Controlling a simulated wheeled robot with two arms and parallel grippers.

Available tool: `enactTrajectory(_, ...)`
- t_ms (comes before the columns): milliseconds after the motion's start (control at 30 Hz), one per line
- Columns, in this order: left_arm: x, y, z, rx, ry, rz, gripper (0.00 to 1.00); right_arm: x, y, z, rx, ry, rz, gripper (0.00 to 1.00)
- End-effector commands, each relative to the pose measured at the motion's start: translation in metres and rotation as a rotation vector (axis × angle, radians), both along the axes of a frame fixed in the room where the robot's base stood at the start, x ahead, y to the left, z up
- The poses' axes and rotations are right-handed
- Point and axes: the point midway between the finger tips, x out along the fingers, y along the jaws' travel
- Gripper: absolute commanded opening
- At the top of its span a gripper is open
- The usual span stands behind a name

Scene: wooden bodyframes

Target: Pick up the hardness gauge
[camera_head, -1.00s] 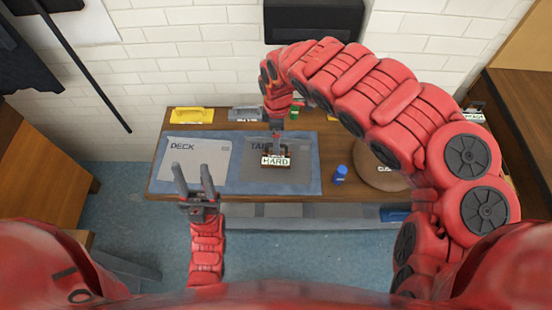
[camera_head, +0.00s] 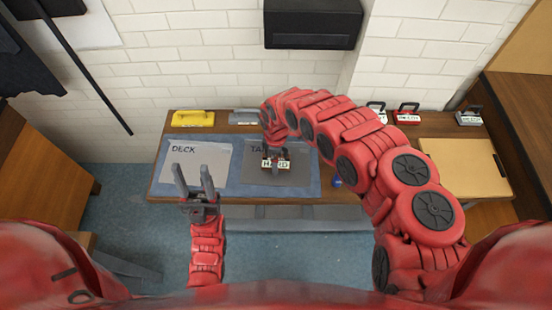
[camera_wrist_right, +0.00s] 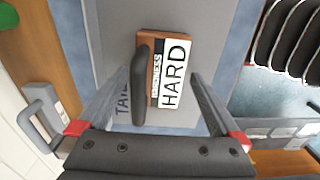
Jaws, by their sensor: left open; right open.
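The hardness gauge (camera_head: 276,164) sits on the grey panel marked with letters starting "TA" on the blue mat. In the right wrist view the gauge (camera_wrist_right: 174,72) is a brown block with a white label reading HARD and a dark upright handle. My right gripper (camera_wrist_right: 160,84) is open, with a finger on each side of the gauge and its handle; I cannot tell if either touches. In the head view my right gripper (camera_head: 275,149) is just over the gauge and partly hides it. My left gripper (camera_head: 193,168) is open and empty, in front of the DECK panel.
The blue mat (camera_head: 170,188) lies on a wooden table. A yellow case (camera_head: 193,118) and a grey one (camera_head: 244,117) stand behind it. Several labelled gauges, one red (camera_head: 408,112), stand at the back right near a tan box (camera_head: 465,166). My right arm partly hides a blue object (camera_head: 337,182).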

Motion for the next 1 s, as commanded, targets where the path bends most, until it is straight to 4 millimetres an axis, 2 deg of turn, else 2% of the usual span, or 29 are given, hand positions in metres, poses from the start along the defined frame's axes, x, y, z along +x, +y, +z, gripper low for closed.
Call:
enactTrajectory(100,0.0000,0.0000,0.0023,0.000,0.000,0.000,0.50,-0.0008,0.0004,-0.0070,0.000,0.000,0.000,1.00)
enactTrajectory(400,0.0001,0.0000,0.0021,0.000,0.000,0.000,0.50,0.0001,-0.0011,-0.0087,-0.003,-0.002,0.000,0.98)
enactTrajectory(900,0.0000,0.0000,0.0021,0.000,0.000,0.000,0.50,0.0000,-0.0012,-0.0085,-0.003,-0.001,-0.001,0.08)
enactTrajectory(967,0.0000,0.0000,0.0021,0.000,0.000,0.000,0.50,-0.0001,-0.0012,-0.0084,-0.003,-0.001,-0.001,0.00)
enactTrajectory(1000,0.0001,0.0000,0.0021,0.000,0.000,0.000,0.50,-0.0001,-0.0012,-0.0084,-0.003,-0.001,-0.001,0.00)
